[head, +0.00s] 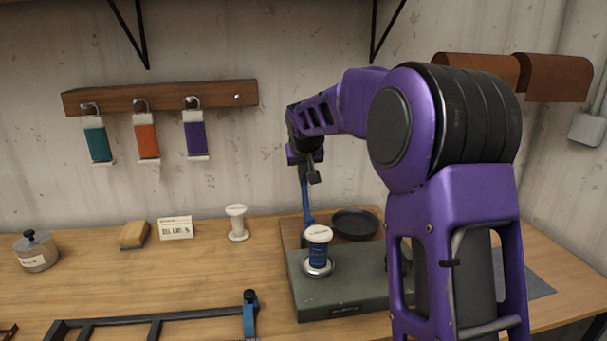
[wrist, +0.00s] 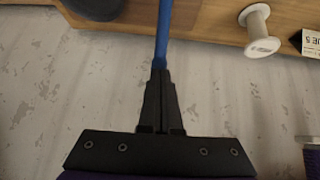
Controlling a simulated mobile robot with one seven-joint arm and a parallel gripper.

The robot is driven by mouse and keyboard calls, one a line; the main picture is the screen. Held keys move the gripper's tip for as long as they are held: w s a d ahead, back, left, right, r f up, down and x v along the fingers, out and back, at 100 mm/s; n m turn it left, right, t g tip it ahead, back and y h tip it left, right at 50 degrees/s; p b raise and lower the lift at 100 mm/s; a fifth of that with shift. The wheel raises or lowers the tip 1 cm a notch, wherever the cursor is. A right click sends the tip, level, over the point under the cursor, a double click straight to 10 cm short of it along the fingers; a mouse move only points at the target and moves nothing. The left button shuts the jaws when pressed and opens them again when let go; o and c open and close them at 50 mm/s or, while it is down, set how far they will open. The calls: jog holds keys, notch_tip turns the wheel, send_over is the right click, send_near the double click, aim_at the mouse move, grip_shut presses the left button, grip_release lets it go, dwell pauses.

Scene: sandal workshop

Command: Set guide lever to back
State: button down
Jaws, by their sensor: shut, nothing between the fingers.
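A thin blue lever (head: 306,203) stands nearly upright at the back left of the grey-green winder base (head: 340,297), behind a spool of dark blue thread (head: 317,257). In the wrist view the blue lever (wrist: 163,35) runs from the top edge down to the fingertips. My gripper (head: 305,172) is at the lever's upper end in the head view. In the wrist view my gripper (wrist: 160,72) has its black fingers together, with nothing held between them. The fingertips overlap the lever's end there; I cannot tell whether they touch it. The lever's foot is partly hidden behind the spool.
A round black dish (head: 355,224) sits right of the lever. An empty white spool (head: 237,224), a "BLUES" card (head: 175,228) and a brush (head: 134,235) stand left. A black frame (head: 150,322) with a blue clamp lies in front. A wall rack (head: 160,97) holds thread cards.

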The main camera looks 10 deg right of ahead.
jog(key=shift+w+f, duration=0.35)
jog(key=shift+w, duration=0.45)
jog(key=shift+s, duration=0.15)
